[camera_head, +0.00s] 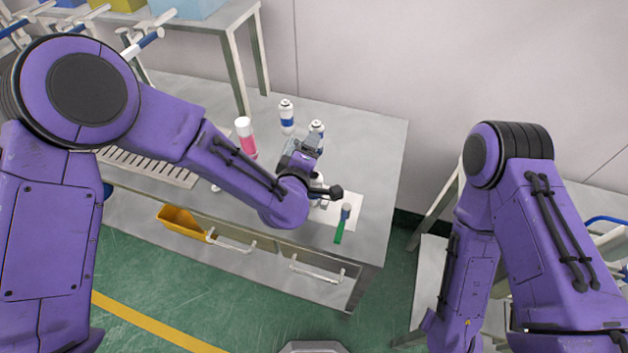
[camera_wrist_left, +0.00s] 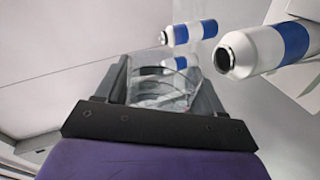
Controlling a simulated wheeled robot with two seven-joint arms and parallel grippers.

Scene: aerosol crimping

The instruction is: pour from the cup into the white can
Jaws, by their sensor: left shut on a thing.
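My left gripper (camera_head: 298,152) is shut on a clear cup (camera_wrist_left: 160,85), which sits between its fingers in the left wrist view. The cup is see-through, with curved lines inside; how much liquid it holds I cannot tell. A white can with a blue band (camera_wrist_left: 265,50) is near the cup in the wrist view, its dark round top facing the cup side. In the head view a white can (camera_head: 317,129) stands just beyond the gripper. Another white-and-blue can (camera_head: 287,115) stands further back; a similar one shows in the wrist view (camera_wrist_left: 188,32). My right gripper is out of view.
A white-capped pink bottle (camera_head: 246,138) stands left of the gripper on the metal table (camera_head: 375,135). A green-handled tool (camera_head: 342,224) lies by a white sheet (camera_head: 351,200) near the front edge. A slotted tray (camera_head: 150,168) is at left. The table's right end is clear.

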